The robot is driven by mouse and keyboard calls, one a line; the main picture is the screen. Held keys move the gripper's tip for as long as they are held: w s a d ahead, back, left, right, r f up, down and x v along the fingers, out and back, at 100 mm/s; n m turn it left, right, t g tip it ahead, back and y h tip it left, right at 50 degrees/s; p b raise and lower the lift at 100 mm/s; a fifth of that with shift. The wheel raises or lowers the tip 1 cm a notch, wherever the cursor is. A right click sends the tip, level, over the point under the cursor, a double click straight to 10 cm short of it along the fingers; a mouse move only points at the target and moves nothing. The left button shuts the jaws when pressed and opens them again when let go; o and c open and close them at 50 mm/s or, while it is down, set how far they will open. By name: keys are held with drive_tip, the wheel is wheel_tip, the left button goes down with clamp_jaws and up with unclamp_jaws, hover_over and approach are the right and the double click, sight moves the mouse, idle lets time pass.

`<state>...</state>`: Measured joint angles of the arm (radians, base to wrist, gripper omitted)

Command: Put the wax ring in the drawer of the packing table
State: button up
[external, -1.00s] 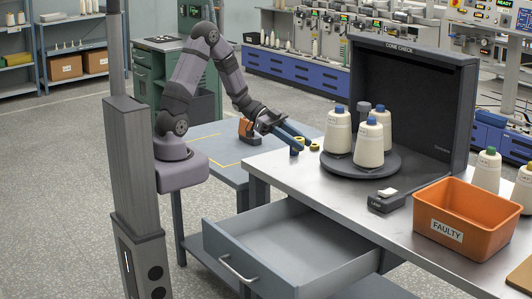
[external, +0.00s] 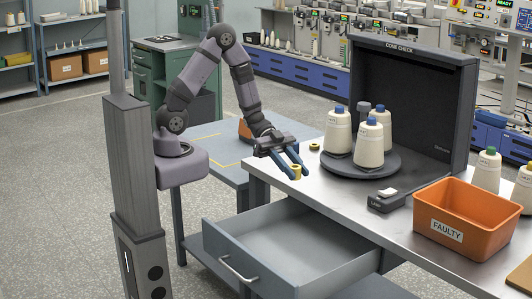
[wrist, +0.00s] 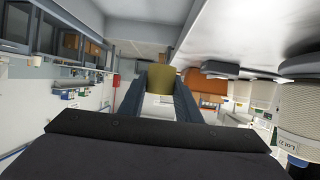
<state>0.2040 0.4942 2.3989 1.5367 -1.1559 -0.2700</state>
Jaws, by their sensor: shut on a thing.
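My gripper (external: 298,172) is shut on a yellow wax ring (external: 296,170) at its fingertips, above the near left edge of the packing table (external: 262,170). In the wrist view the ring (wrist: 161,78) shows between the two fingers. The drawer (external: 230,262) of the packing table is pulled out, and its visible inside is empty. The drawer lies below and in front of my gripper. A second yellow ring (external: 314,147) lies on the tabletop behind the gripper.
Several cones stand on a dark round turntable (external: 376,172) before a black cone-check booth (external: 450,100). A small labelled device (external: 388,202) and an orange FAULTY bin (external: 480,205) are to the right. A lower blue-grey table (external: 215,150) with an orange object (external: 244,130) is at left.

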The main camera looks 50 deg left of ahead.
drive_tip(key=s+a+f+m+g+y, duration=0.1)
drive_tip(key=s+m+g, duration=0.3)
drive_tip(key=s, duration=0.5)
drive_tip(key=s+a+f+m+g+y, duration=0.1)
drive_tip(key=s+m+g, duration=0.3)
drive_tip(key=s, duration=0.6)
drive_tip(key=shift+a+f+g+y, duration=0.3)
drive_tip(key=shift+a+f+y, duration=0.1)
drive_tip(key=shift+f+y, duration=0.5)
drive_tip(key=shift+f, duration=0.1)
drive_tip(key=shift+f, duration=4.95)
drive_tip(key=shift+f+b, duration=0.45)
drive_tip(key=shift+f, duration=0.15)
drive_tip(key=o, duration=1)
